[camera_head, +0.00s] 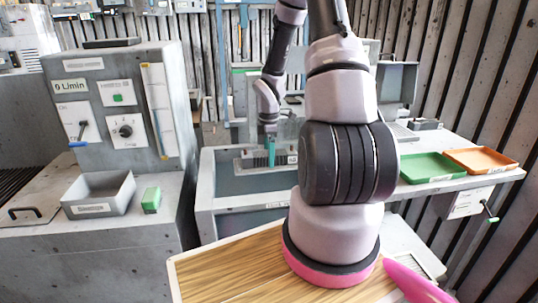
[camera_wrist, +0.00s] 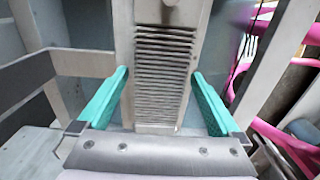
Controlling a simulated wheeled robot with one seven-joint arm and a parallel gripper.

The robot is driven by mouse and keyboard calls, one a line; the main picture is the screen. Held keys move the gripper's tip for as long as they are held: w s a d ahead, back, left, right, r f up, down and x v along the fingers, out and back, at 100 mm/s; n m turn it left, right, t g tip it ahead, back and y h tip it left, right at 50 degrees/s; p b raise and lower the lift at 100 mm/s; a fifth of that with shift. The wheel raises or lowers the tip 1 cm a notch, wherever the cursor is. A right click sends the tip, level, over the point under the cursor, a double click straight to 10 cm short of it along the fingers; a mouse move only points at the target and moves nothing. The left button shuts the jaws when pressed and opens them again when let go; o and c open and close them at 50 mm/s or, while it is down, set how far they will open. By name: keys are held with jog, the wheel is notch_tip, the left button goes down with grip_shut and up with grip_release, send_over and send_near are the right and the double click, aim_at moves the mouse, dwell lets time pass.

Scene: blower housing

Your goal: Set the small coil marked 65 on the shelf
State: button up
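My gripper (camera_head: 271,150) points down at a grey slatted part inside the open grey housing (camera_head: 207,190) in the head view. In the wrist view its two teal fingers (camera_wrist: 160,80) are spread apart, one on each side of an upright grey part with close horizontal ribs (camera_wrist: 165,65). Whether the fingertips touch that part I cannot tell. No marking 65 is readable, so I cannot tell which thing is the small coil. My arm hides part of the housing and what lies behind it. I cannot tell which surface is the shelf.
A green tray (camera_head: 432,168) and an orange tray (camera_head: 482,160) lie on the right-hand bench. A grey control cabinet (camera_head: 110,110) stands at left, with a grey bin (camera_head: 98,194) and a green block (camera_head: 151,199) before it. A wooden top (camera_head: 225,272) is in front.

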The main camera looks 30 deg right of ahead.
notch_tip(320, 180, up, 11)
dwell(0.5)
dwell(0.3)
